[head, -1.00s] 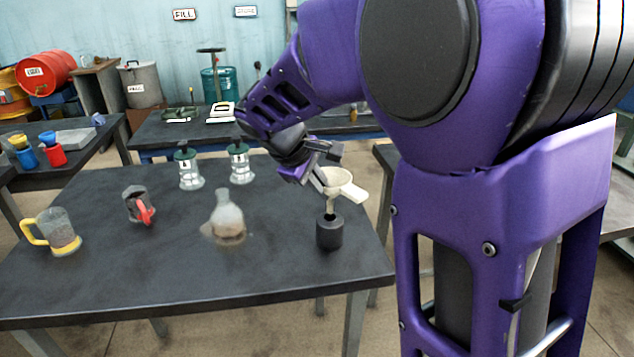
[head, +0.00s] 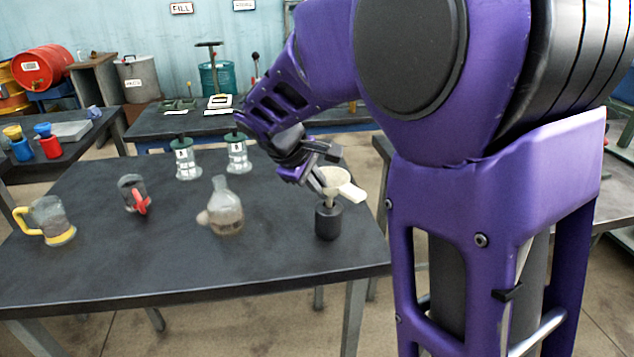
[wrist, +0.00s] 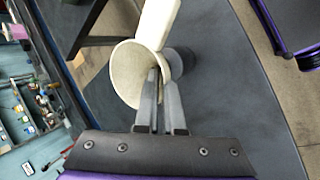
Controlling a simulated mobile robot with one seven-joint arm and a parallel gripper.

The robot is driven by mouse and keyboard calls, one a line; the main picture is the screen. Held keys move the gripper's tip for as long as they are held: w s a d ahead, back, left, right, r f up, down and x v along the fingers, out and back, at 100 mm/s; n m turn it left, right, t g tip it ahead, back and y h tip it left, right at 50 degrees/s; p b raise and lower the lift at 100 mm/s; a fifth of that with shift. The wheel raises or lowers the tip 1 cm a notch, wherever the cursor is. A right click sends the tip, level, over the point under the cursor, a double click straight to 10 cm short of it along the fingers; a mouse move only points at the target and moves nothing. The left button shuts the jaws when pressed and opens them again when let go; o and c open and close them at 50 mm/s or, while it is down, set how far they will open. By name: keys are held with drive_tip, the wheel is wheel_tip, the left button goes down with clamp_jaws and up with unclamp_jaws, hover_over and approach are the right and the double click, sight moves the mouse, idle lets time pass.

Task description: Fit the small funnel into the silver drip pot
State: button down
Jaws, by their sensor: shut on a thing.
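My gripper (head: 322,186) is shut on the small cream funnel (head: 338,182), at its near side. The funnel is upright, with its handle pointing right. Its spout meets the top of a black cylindrical block (head: 328,222); I cannot tell how far it goes in. In the wrist view the fingers (wrist: 160,80) pinch the wall of the funnel (wrist: 128,75). A greyish, narrow-necked pot (head: 226,208) stands left of the block, apart from the gripper. Two silvery pots with green tops stand further back, a left one (head: 187,163) and a right one (head: 237,156). Which is the drip pot is unclear.
A dark mug with a red handle (head: 133,193) and a grey mug with a yellow handle (head: 48,220) stand on the left of the dark table (head: 150,262). The table's front strip is clear. Other benches stand behind and left.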

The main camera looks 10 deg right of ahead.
drive_tip(key=shift+f+b, duration=0.65)
drive_tip(key=shift+f, duration=0.35)
drive_tip(key=c, duration=0.9)
unclamp_jaws()
drive_tip(key=shift+c, duration=0.2)
drive_tip(key=p+v, duration=0.3)
drive_tip(key=v, duration=1.4)
drive_tip(key=shift+r, duration=0.2)
drive_tip(key=shift+s, duration=0.1)
